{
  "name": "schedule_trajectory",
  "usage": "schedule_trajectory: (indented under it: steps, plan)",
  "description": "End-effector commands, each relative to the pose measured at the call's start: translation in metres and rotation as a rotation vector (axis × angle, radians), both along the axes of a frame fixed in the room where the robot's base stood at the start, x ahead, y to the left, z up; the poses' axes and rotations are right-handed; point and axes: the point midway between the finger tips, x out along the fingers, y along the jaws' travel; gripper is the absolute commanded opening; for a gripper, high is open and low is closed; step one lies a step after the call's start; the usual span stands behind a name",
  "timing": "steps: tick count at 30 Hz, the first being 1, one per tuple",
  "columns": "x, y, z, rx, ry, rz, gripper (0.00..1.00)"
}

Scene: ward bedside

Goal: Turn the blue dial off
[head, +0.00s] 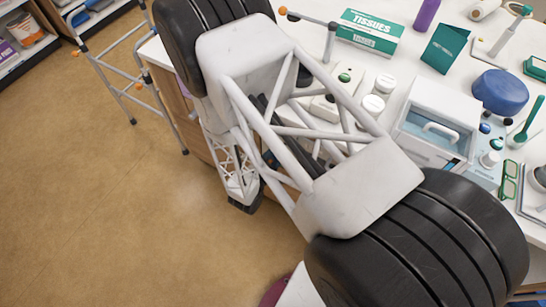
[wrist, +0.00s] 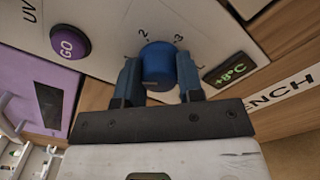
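The blue dial (wrist: 158,62) sits on a pale panel in the wrist view, with the numbers 2 and 3 printed around it. My gripper (wrist: 158,82) has one dark blue finger on each side of the dial, and no clear gap shows between fingers and dial. It looks shut on the dial. The dial's pointer and any off mark cannot be made out. In the head view my arm covers the panel area, and the dial is hidden.
A purple GO button (wrist: 68,42) is left of the dial, and a +8°C display (wrist: 229,68) is right of it. A purple panel (wrist: 50,100) lies at the left.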

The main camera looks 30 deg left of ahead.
Motion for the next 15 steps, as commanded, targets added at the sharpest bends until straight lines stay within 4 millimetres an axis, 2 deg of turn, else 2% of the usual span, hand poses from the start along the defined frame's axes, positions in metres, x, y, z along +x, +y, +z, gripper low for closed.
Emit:
schedule_trajectory:
  steps: [1,3,4,15]
  plan:
    - [0.0,0.0,0.0,0.0,0.0,0.0,0.24]
    - [-0.0001,-0.0001,-0.0001,0.0,0.0,0.0,0.13]
    - [-0.0001,0.0,0.0,0.0,0.0,0.0,0.11]
    - [-0.0002,0.0,-0.0001,-0.047,0.0,0.0,0.11]
